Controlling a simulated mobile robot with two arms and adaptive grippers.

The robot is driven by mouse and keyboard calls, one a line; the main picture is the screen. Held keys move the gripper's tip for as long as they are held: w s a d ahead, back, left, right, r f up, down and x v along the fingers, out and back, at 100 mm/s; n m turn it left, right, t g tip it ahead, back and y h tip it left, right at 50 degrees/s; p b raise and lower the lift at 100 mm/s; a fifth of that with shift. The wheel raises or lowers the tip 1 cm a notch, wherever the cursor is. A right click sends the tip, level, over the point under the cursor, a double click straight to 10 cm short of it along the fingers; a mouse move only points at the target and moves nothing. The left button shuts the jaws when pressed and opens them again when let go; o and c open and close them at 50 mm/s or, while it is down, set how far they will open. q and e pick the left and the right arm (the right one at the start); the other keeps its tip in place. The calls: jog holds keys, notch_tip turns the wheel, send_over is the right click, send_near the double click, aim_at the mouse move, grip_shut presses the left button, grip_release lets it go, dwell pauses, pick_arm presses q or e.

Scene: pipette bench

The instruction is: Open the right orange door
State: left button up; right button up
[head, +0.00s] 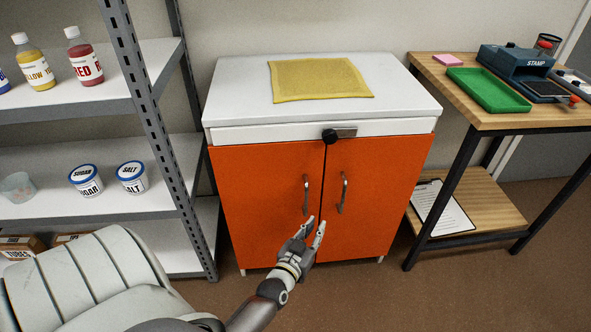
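The right orange door (382,190) of the white-topped cabinet is shut, flush with the left orange door (255,200). The right door has an upright metal handle (343,194) near the middle seam. The left door has a similar handle (306,196).
A yellow mat (320,79) lies on the cabinet top. A metal shelf (165,125) stands left; a wooden table (448,95) with a green tray (488,90) stands right. Floor before the right door is clear.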

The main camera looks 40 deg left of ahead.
pick_arm(q)
jog(key=shift+s+a+f+g, duration=0.3)
jog(key=shift+s+a+f, duration=0.1)
jog(key=shift+s+f, duration=0.25)
pick_arm(e)
jog(key=shift+a+r, duration=0.35)
jog(key=shift+a, duration=0.25)
